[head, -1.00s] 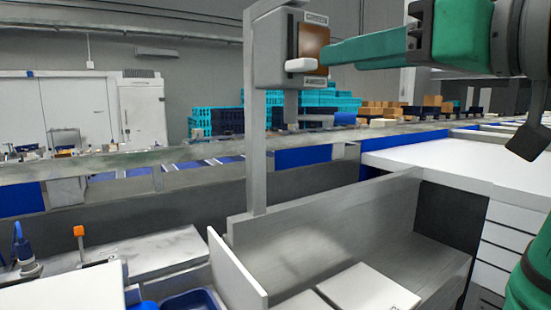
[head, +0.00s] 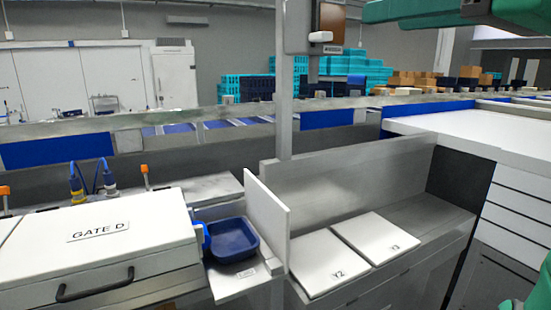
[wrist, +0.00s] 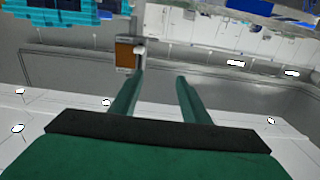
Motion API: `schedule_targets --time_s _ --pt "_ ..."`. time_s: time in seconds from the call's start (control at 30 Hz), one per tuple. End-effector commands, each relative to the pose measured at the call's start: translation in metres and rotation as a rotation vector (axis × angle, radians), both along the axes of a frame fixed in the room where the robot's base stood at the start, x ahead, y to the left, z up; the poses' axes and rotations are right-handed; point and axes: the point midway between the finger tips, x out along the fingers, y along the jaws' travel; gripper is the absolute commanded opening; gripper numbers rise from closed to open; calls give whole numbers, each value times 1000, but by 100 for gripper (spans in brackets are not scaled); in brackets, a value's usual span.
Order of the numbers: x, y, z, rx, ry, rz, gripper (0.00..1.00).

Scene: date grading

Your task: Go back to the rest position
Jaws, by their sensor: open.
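My gripper (wrist: 160,77) is open in the wrist view, with its two green fingers apart and nothing between them. In the head view a green finger of my gripper (head: 385,11) shows at the upper right, cut off by the top edge. It is near a grey post-mounted box with a brown panel (head: 331,20); I cannot tell the exact distance. The same brown panel also shows in the wrist view (wrist: 124,55), beyond the left finger. The wrist view is tilted.
A white "GATE D" lid (head: 130,225) and a blue tray (head: 231,240) lie at the lower left. White plates Y2 (head: 325,262) and Y3 (head: 375,238) lie right of an upright white panel (head: 267,215). A white counter (head: 470,130) stands at the right.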

Motion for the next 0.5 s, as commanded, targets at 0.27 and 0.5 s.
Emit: schedule_targets --time_s 0.27,0.5 --pt "28 -14 -25 74 -4 2 42" --pt "60 -29 -57 158 -12 -2 42"
